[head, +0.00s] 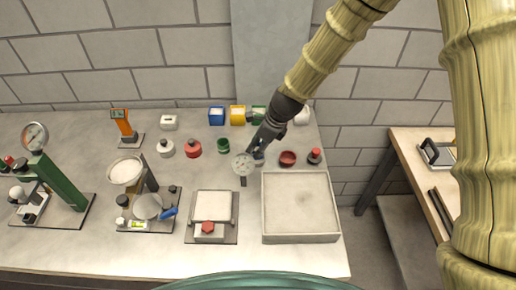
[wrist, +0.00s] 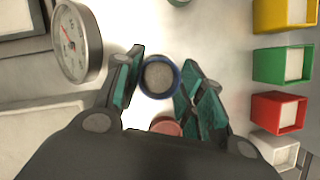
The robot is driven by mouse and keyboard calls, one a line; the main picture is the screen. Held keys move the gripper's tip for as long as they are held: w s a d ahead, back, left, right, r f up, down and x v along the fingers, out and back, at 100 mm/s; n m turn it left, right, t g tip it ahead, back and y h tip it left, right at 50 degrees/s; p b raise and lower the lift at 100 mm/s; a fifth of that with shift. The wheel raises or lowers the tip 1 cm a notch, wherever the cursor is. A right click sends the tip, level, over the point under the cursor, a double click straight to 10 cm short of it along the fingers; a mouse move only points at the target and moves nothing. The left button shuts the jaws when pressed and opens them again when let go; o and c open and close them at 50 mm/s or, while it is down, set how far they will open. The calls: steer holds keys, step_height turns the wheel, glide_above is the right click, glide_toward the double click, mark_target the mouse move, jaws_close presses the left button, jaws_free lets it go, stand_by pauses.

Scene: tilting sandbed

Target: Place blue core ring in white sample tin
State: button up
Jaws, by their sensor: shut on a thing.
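My gripper (wrist: 160,85) is shut on the blue core ring (wrist: 160,92), a short dark blue ring whose middle looks grey, with one finger on either side. In the head view my gripper (head: 262,148) is over the bench near its back right, and the ring there is mostly hidden by it. The white sample tin (wrist: 276,150) is the last in a row of coloured tins, at the lower right of the wrist view. In the head view the white tin (head: 302,117) shows partly behind my arm, at the right end of the row.
Blue (head: 216,116), yellow (head: 238,115) and green (wrist: 283,64) tins and a red tin (wrist: 279,112) share the row. A dial gauge (wrist: 77,42) stands close left of my gripper. A red ring (head: 288,158) lies nearby. The sandbed tray (head: 300,238) is at the front right.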

steer(key=shift+w+f, duration=0.15)
steer(key=shift+f, duration=0.4)
steer(key=shift+w+f, duration=0.15)
steer(key=shift+f, duration=0.4)
steer(key=shift+f+p, duration=0.25)
steer(key=shift+p, duration=0.05)
steer(key=shift+s, duration=0.15)
steer(key=shift+f, duration=0.15)
steer(key=o, duration=1.1)
steer(key=shift+r, duration=0.2)
steer(key=shift+b+v, duration=2)
steer(key=shift+v, duration=3.9)
